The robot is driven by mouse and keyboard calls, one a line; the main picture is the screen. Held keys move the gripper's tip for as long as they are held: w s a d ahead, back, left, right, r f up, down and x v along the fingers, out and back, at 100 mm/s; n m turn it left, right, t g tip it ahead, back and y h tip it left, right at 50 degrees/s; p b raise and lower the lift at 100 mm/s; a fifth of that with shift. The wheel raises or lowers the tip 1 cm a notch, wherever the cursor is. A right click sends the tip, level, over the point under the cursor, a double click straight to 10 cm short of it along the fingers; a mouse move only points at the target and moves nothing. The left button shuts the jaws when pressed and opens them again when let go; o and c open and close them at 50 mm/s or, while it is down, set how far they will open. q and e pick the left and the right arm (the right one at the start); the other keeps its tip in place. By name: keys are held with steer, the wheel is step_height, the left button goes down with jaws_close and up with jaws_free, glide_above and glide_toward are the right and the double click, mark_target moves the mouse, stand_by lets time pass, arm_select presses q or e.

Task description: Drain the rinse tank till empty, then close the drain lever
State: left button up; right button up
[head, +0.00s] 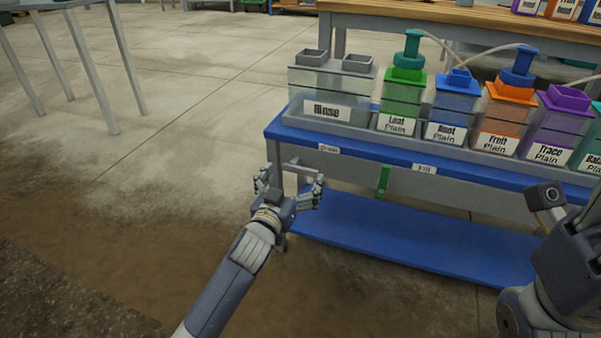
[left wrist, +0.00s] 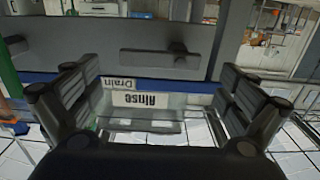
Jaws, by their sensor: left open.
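The rinse tank (head: 302,105) is a clear box with a grey top and a white "Rinse" label, at the left end of the bench. Its water level is hard to tell. The "Drain" label (head: 329,148) is on the bench's blue edge. The drain lever (head: 305,168) is a grey bar below it, lying about level. In the left wrist view, upside down, the lever (left wrist: 150,60) shows ahead of the spread fingers. My left gripper (head: 290,182) is open and empty, close in front of the lever; contact is unclear. My right gripper's fingers are out of view.
A green lever (head: 383,180) hangs down under the "Fill" label (head: 424,169). Several coloured tanks, such as the green Leaf tank (head: 400,100), stand right of the rinse tank. A blue lower shelf (head: 400,240) runs below.

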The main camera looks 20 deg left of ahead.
mark_target(299, 169)
arm_select(q)
steer(key=shift+w+d+b, duration=0.1)
steer(key=shift+w+b, duration=0.65)
steer(key=shift+w, duration=1.45)
steer(key=c, duration=1.5)
